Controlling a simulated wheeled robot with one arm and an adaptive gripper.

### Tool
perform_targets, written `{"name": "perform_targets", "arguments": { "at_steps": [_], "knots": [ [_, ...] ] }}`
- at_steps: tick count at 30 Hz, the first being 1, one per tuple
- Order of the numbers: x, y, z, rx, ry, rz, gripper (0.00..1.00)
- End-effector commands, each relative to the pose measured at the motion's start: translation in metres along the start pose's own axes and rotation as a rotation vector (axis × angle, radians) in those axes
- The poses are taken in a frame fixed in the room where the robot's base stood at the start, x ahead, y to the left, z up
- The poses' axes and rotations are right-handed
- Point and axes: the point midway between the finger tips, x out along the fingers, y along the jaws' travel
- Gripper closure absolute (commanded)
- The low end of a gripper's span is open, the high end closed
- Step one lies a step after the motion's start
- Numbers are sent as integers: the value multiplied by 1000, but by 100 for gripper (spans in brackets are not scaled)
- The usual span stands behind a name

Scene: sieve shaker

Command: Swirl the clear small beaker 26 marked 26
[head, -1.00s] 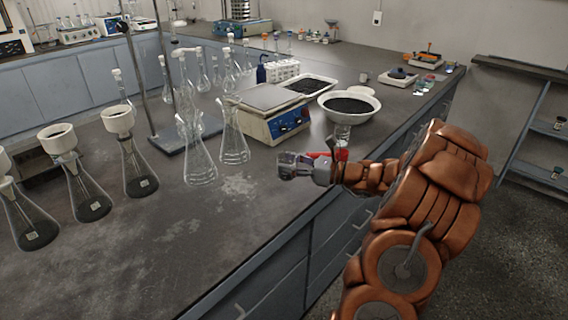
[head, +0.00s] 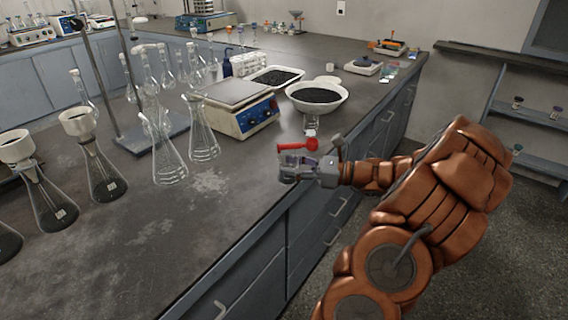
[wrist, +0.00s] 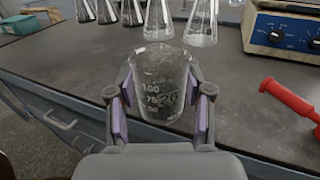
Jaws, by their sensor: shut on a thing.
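The clear small beaker 26 (wrist: 160,82) is between the purple-padded fingers of my gripper (wrist: 160,122) in the wrist view. It stands upright, and graduations and the number 26 show on its wall. My gripper is shut on it. In the head view my gripper (head: 294,172) is over the front edge of the bench, and the beaker is too small there to make out clearly. Whether the beaker touches the bench I cannot tell.
A red-handled object (head: 297,146) lies near the bench edge beside my gripper. Clear flasks (head: 203,140) stand to the left. The front left bench top (head: 150,250) is bare.

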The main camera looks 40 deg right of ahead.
Motion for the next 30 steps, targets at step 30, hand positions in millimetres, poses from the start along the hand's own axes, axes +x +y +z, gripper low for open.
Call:
{"name": "perform_targets", "arguments": {
  "at_steps": [30],
  "knots": [
    [-25,9,46,-1,0,-1,88]
  ]
}}
